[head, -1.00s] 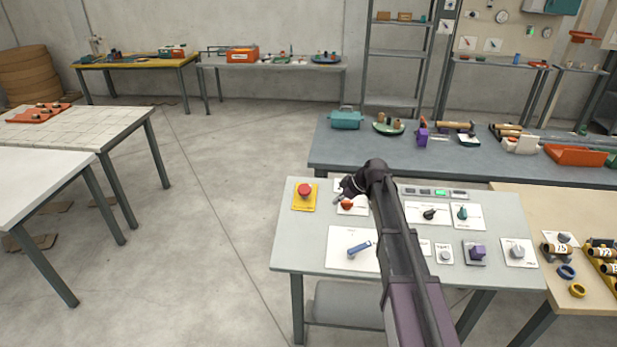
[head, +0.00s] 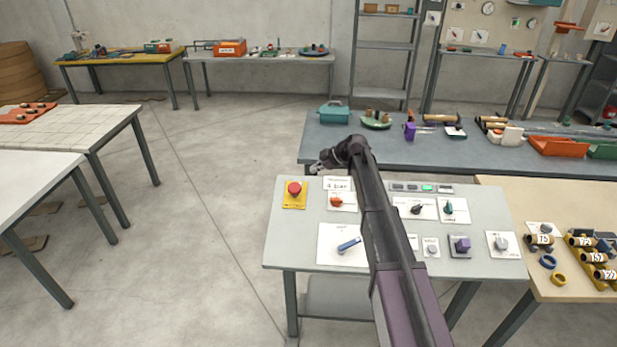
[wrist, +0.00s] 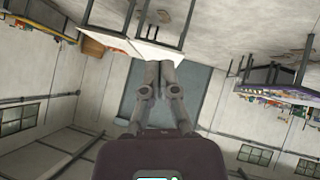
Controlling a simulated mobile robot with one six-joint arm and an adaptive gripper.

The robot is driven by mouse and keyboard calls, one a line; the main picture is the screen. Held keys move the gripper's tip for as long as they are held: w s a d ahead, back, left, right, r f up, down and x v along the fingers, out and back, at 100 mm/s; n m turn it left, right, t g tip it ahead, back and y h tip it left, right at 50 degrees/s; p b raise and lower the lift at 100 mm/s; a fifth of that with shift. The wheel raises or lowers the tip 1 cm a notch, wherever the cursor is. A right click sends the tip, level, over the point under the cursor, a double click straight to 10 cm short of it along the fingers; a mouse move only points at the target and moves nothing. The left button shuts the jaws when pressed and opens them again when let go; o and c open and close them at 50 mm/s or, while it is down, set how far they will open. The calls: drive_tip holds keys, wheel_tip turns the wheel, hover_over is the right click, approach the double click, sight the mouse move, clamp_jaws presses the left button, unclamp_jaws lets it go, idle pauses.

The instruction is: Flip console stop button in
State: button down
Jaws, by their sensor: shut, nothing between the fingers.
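The console is a light grey table (head: 290,250) with several controls on its top. A red mushroom button (head: 294,187) sits on a yellow plate at its far left corner; it looks like the stop button, and I cannot tell whether it is in or out. My gripper (head: 316,169) appears in the head view up and right of the button, around the console's far edge, apart from it. Its fingers show shut and empty in the wrist view (wrist: 160,68). The wrist view does not clearly show the button.
An orange-red knob (head: 336,202), a blue lever (head: 349,244) and several other knobs share the console top. A blue-grey bench (head: 320,145) with parts stands behind it. A wooden table (head: 500,205) adjoins at right.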

drive_tip(key=b, duration=0.7)
hover_over(297, 189)
drive_tip(key=s, duration=0.1)
wheel_tip(297, 189, down, 7)
drive_tip(key=shift+s+f, duration=0.1)
drive_tip(key=shift+s, duration=0.05)
drive_tip(key=shift+w+d+f+b, duration=0.1)
drive_tip(key=shift+w+f+b, duration=0.2)
drive_tip(key=shift+f+b, duration=0.5)
drive_tip(key=shift+w+f+b, duration=0.25)
drive_tip(key=shift+f+b, duration=0.55)
drive_tip(key=shift+w+f+b, duration=0.25)
drive_tip(key=shift+f+b, duration=0.75)
drive_tip(key=shift+b, duration=0.1)
drive_tip(key=shift+s+d, duration=0.1)
drive_tip(key=shift+s, duration=0.05)
